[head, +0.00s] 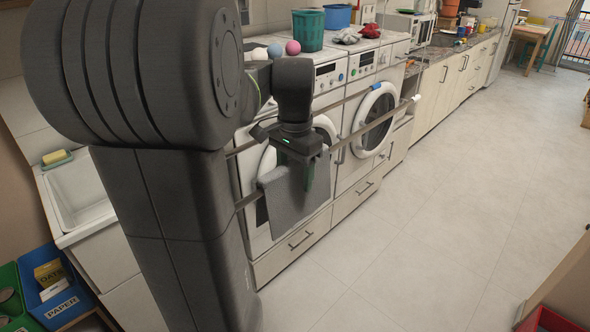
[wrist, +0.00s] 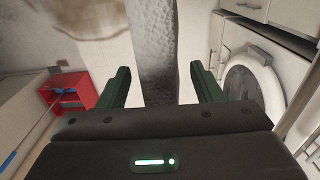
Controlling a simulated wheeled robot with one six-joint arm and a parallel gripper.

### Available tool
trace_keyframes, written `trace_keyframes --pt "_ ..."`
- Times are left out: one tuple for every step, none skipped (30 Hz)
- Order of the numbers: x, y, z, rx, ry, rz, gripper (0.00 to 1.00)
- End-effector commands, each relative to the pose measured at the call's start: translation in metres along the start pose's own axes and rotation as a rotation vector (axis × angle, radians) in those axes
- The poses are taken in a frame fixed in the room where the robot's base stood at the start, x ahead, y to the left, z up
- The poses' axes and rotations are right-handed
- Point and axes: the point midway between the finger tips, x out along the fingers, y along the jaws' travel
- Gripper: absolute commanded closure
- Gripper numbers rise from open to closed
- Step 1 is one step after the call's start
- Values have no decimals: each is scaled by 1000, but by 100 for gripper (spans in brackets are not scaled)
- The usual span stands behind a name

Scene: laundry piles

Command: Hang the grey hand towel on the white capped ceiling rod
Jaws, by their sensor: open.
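The grey hand towel (head: 286,208) hangs draped over a thin rod in the head view, in front of the washing machines. This rod (head: 384,118) ends in a white cap (head: 416,97) at its right end. My gripper (head: 308,176) is at the towel's upper right part, with its green fingers pointing down. In the wrist view my gripper (wrist: 160,85) is open, its two green fingers apart. The towel (wrist: 157,50) shows there as a narrow grey strip between and beyond the fingers, touching neither visibly. The fold over the rod is partly hidden by my gripper.
A second thin rod (head: 357,95) with a blue tip runs behind the first. Washing machines (head: 375,118) stand close behind, with a green basket (head: 308,30) on top. A sink (head: 80,190) and a blue paper bin (head: 53,285) are at left. The floor (head: 440,230) at right is clear.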

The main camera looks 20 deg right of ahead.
Motion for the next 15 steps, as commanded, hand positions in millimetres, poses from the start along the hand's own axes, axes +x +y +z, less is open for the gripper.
trace_keyframes --pt "-1 0 0 0 0 0 40" --pt "-2 0 0 0 1 0 40" --pt "-5 0 0 0 1 -1 40" --pt "-8 0 0 0 2 -2 40" --pt "-12 0 -1 0 2 -2 40" --pt "-18 0 0 0 2 -2 40" --pt "-23 -1 -1 0 3 -3 40" --pt "-29 0 -1 0 3 -3 40" --pt "-38 -1 -1 0 4 -4 40" --pt "-46 -1 -1 0 4 -4 40" --pt "-53 -1 -1 0 5 -4 40" --pt "-62 0 -1 0 5 -4 40" --pt "-70 -1 -1 0 4 -3 40" --pt "-76 -1 -1 0 4 -4 40" --pt "-86 -1 -1 0 4 -3 40"
